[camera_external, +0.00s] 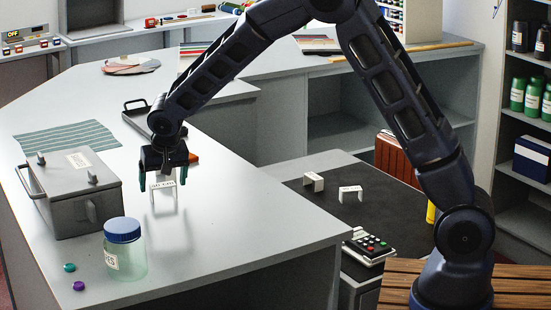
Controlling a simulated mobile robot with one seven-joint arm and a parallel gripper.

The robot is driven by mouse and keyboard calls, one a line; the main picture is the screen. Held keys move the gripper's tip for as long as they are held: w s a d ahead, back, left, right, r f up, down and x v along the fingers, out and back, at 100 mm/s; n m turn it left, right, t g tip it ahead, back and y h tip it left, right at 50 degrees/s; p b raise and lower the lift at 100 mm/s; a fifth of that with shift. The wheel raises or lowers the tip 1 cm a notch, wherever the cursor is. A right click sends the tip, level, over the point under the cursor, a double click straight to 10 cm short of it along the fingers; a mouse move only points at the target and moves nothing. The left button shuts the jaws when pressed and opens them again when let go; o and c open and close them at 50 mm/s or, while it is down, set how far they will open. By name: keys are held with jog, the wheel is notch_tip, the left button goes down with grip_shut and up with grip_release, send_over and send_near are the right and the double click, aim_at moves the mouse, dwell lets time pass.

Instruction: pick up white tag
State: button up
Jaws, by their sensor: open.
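A white tag (163,186), a small folded piece with dark lettering on its top, is at the grey counter (225,215), directly under my gripper (163,180). My gripper points down and is open, with one teal finger to the left of the tag and one to the right. The tag's upper edge is partly hidden by the gripper. I cannot tell whether the fingers touch it. Two similar white tags, one (313,182) and another (350,193), stand on the dark surface to the right.
A grey lidded box (75,197) and a blue-lidded jar (124,252) stand left of my gripper. A black tray (135,108) and an orange item (193,157) are close behind. A striped cloth (66,141) lies at left. The counter right of the tag is clear.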

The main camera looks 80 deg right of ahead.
aim_at(162, 184)
jog(key=x, duration=0.2)
jog(key=shift+w+d+f, duration=0.1)
jog(key=shift+f, duration=0.2)
jog(key=c, duration=1)
jog(key=shift+c, duration=0.2)
notch_tip(162, 184, up, 20)
